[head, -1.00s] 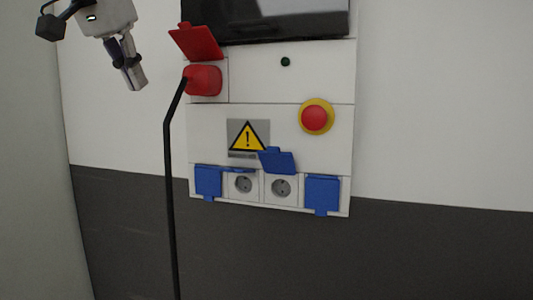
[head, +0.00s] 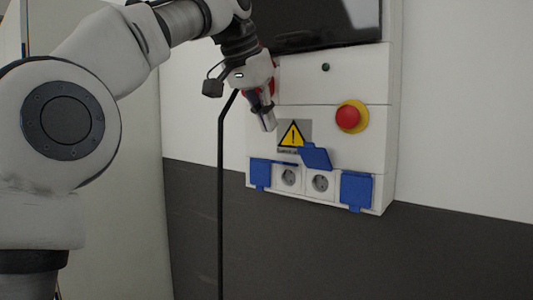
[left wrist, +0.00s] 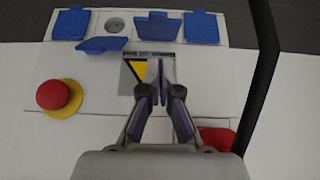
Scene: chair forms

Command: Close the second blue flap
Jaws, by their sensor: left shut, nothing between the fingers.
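A row of blue-flapped sockets runs along the bottom of the white panel. In the head view, the second blue flap from the left (head: 285,163) stands out nearly edge-on above its bare socket (head: 289,177). It also shows in the left wrist view (left wrist: 154,27), hiding its socket from there. The third flap (head: 316,157) is raised, with its socket (head: 320,183) bare. The first flap (head: 260,174) and fourth flap (head: 356,190) lie down over their sockets. My left gripper (head: 269,124) is shut and empty, above the second flap near the warning label (head: 292,136). My right gripper is out of view.
A red emergency button on a yellow base (head: 349,116) is on the panel's right side. A dark screen (head: 315,22) sits above. Space below the panel is clear.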

